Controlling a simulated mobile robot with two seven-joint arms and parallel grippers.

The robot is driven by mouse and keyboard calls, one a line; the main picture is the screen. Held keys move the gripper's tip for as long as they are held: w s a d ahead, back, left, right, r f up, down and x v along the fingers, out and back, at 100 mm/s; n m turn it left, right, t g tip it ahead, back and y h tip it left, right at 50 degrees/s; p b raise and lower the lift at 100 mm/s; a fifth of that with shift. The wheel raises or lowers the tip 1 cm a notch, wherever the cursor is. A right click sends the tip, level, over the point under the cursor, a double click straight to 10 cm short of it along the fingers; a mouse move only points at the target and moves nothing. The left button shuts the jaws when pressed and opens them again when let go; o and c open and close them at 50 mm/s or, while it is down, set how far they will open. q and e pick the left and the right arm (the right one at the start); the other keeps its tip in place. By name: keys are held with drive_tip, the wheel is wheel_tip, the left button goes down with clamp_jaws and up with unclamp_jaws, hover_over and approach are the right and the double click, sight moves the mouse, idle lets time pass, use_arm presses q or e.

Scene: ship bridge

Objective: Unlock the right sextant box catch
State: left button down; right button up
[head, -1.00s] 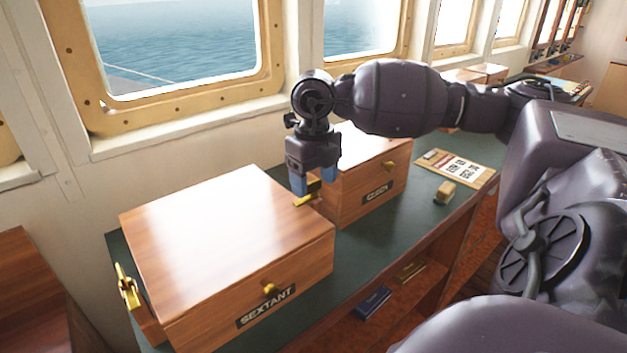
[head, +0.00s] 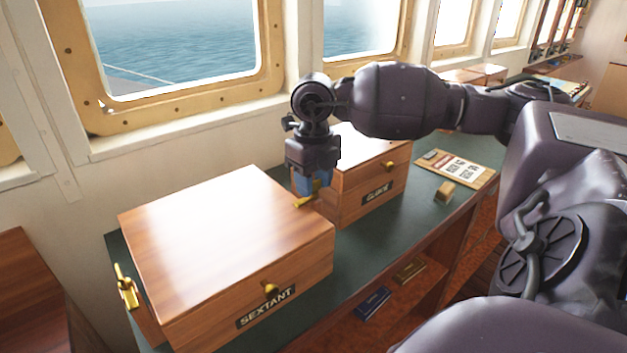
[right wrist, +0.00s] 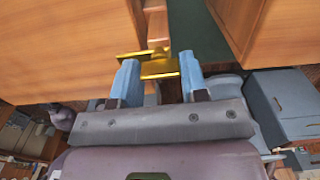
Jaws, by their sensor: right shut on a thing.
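The wooden sextant box (head: 215,235) stands on the green counter with its lid down. Its brass right catch (head: 304,202) is on the box's right side, partly hidden by my fingers. My right gripper (head: 316,188) points down beside that side and is shut on the catch. In the right wrist view the brass catch (right wrist: 160,68) lies between the two blue fingers of the gripper (right wrist: 160,78). The brass left catch (head: 126,288) is on the box's left side, and a brass knob (head: 271,288) is on the front. My left gripper is out of view.
A smaller wooden box (head: 345,192) with a label stands close behind my right gripper. Windows line the wall behind.

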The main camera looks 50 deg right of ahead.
drive_tip(key=shift+n, duration=0.3)
drive_tip(key=n+b, duration=0.1)
drive_tip(key=n, duration=0.1)
drive_tip(key=shift+f+n, duration=0.1)
drive_tip(key=shift+n, duration=0.3)
drive_tip(key=n+b, duration=0.1)
drive_tip(key=n, duration=0.3)
drive_tip(key=shift+n, duration=0.3)
drive_tip(key=n, duration=0.4)
drive_tip(key=shift+n+b, duration=0.3)
drive_tip(key=shift+b, duration=0.1)
drive_tip(key=n, duration=0.3)
drive_tip(key=shift+n+b, duration=0.35)
drive_tip(key=shift+n, duration=0.85)
drive_tip(key=o, duration=0.9)
